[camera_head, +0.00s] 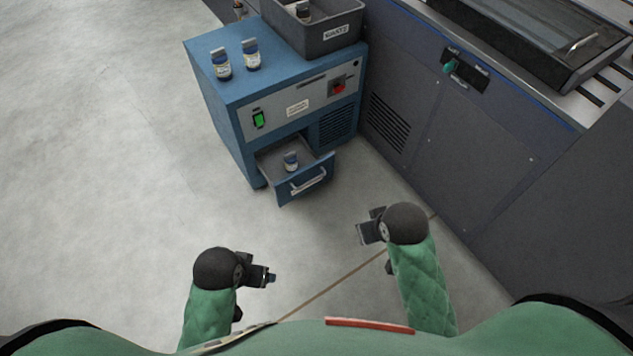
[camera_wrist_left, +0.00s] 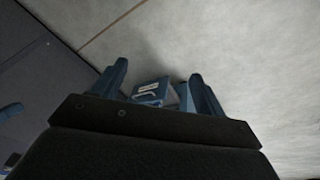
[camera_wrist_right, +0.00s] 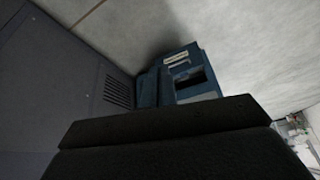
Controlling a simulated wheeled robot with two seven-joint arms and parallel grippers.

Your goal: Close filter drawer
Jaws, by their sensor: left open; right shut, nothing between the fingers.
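The filter drawer (camera_head: 280,192) is pulled out from the lower front of the blue cabinet (camera_head: 222,105) in the head view. The cabinet also shows in the right wrist view (camera_wrist_right: 190,75).
A large dark machine (camera_head: 480,150) stands close along the right. The floor (camera_head: 100,150) to the left and in front is clear.

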